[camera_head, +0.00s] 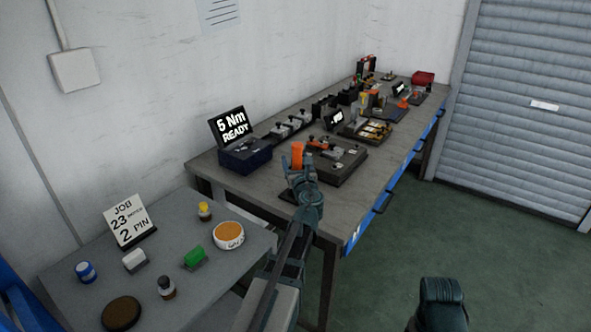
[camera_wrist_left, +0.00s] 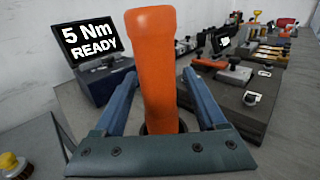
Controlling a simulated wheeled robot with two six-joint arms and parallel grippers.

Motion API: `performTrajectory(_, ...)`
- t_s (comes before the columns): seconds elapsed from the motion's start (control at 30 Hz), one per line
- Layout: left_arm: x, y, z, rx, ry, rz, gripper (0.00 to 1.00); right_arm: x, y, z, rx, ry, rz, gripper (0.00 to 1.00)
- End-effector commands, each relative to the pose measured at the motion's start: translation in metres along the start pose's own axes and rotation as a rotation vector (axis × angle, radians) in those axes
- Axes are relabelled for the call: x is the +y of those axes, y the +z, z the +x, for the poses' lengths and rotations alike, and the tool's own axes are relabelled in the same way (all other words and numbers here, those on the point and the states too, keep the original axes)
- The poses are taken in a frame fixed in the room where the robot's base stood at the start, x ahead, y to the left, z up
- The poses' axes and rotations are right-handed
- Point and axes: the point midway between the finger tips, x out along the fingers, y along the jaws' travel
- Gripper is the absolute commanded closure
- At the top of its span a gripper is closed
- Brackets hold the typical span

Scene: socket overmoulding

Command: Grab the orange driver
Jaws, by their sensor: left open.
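The orange driver (camera_head: 297,154) stands upright near the front of the long workbench. In the left wrist view its orange handle (camera_wrist_left: 156,70) rises between the fingers of my left gripper (camera_wrist_left: 158,95). The jaws are open, with one finger on each side of the handle and a visible gap on both sides. The driver's lower end is hidden behind the gripper body. In the head view my left gripper (camera_head: 298,172) is right at the driver and covers its lower part. Only a teal part of my right arm shows at the bottom right; its fingers are not visible.
A "5 Nm READY" display (camera_head: 232,126) on a dark blue box stands left of the driver. A dark fixture block (camera_head: 335,165) sits close on its right. More fixtures line the bench behind. A grey side table (camera_head: 205,272) holds a job card and several small containers.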

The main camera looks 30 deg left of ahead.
Motion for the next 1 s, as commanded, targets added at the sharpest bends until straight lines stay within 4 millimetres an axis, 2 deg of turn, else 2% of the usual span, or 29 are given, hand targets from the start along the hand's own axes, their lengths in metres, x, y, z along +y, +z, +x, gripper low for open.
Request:
performTrajectory(0.23,-0.0002,0.0002,0.0038,0.000,0.000,0.000,0.27,0.0001,0.0000,-0.0002,0.000,0.000,0.000,0.21)
performTrajectory(0.27,-0.0002,0.0002,0.0038,0.000,0.000,0.000,0.30,0.0001,0.0000,-0.0002,0.000,0.000,0.000,0.21)
performTrajectory(0.6,-0.0002,0.0002,0.0037,0.000,0.000,0.000,0.91,0.0000,0.0000,-0.0002,0.000,0.000,0.000,0.21)
performTrajectory(0.67,-0.0002,0.0002,0.0037,0.000,0.000,0.000,1.00,0.0000,0.0000,-0.0002,0.000,0.000,0.000,0.21)
performTrajectory(1.0,-0.0002,0.0002,0.0037,0.000,0.000,0.000,1.00,0.0000,0.0000,-0.0002,0.000,0.000,0.000,0.21)
